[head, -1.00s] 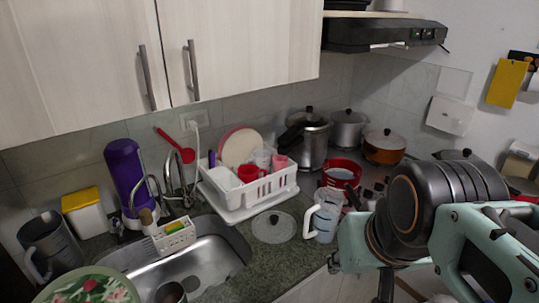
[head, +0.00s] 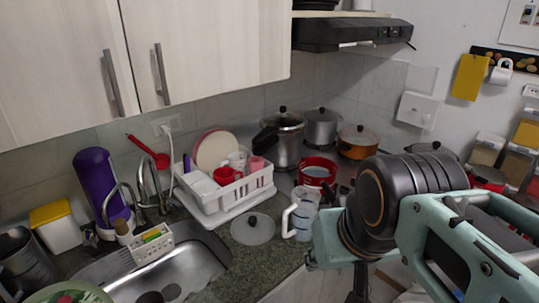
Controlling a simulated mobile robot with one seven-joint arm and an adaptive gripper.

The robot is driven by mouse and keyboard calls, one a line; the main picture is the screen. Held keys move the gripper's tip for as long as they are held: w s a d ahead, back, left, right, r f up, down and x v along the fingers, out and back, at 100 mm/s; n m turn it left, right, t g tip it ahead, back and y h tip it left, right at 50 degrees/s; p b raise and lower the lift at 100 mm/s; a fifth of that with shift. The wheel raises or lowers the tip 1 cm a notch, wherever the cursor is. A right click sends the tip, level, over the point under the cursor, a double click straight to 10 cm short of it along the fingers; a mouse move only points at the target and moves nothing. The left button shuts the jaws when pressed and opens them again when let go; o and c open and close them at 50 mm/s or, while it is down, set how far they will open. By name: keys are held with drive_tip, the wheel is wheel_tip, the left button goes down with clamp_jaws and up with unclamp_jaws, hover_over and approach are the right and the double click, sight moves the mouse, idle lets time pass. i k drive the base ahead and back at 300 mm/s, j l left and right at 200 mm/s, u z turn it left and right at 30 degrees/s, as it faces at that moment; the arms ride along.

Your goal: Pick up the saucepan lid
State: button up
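A round grey saucepan lid (head: 262,237) with a dark knob lies flat on the dark counter, between the sink and a clear measuring jug (head: 301,218). Several other pots on the stove at the back have lids on them: a tall pressure cooker (head: 282,145), a silver pot (head: 321,130) and an orange pot (head: 357,146). My arm reaches in from the right. A dark part at its lower end, seemingly my gripper (head: 359,284), hangs right of the jug and apart from the grey lid. Its fingers cannot be made out.
A white dish rack (head: 235,205) with cups and plates stands just behind the lid. The sink (head: 200,270) lies to its left, with a sponge holder (head: 152,246) on its rim. A red pot (head: 317,172) stands behind the jug. Wall cabinets (head: 200,50) overhang the counter.

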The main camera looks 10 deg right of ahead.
sight(254, 228)
drive_tip(key=i+l+u, duration=0.4)
drive_tip(key=i+l, duration=0.25)
drive_tip(key=l, duration=0.4)
drive_tip(key=k+l+z, duration=0.1)
drive_tip(key=l, duration=0.25)
drive_tip(key=j, duration=0.4)
drive_tip(key=i+j+u, duration=0.1)
drive_tip(key=j, duration=0.25)
